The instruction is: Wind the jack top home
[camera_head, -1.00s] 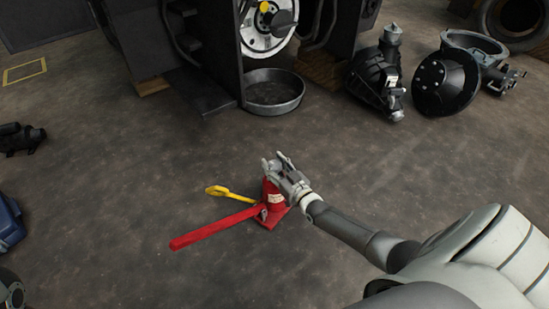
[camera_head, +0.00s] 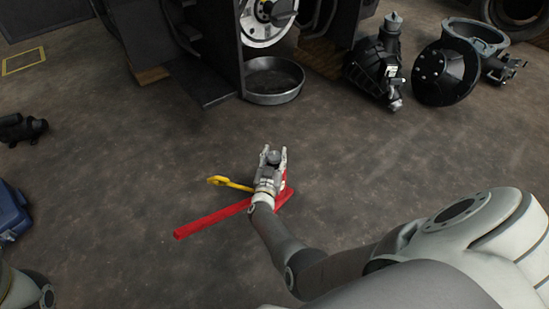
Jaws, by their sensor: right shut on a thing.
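A red jack (camera_head: 285,196) stands on the floor in the middle of the head view, mostly hidden behind my right gripper. Its long red handle (camera_head: 212,217) reaches out to the lower left. My right gripper (camera_head: 272,158) is at the jack's top, with a finger on each side of a dark round piece, the jack top (camera_head: 272,156), and is shut on it. A yellow tool (camera_head: 230,183) lies just left of the jack, its right end hidden by the gripper. My left gripper is out of view; only a piece of my left arm shows at the lower left.
A round metal pan (camera_head: 273,97) sits by the dark forklift body (camera_head: 205,60) at the back. Dark machine parts (camera_head: 375,70) (camera_head: 445,75) lie at the back right. A blue box (camera_head: 12,212) is at the left edge.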

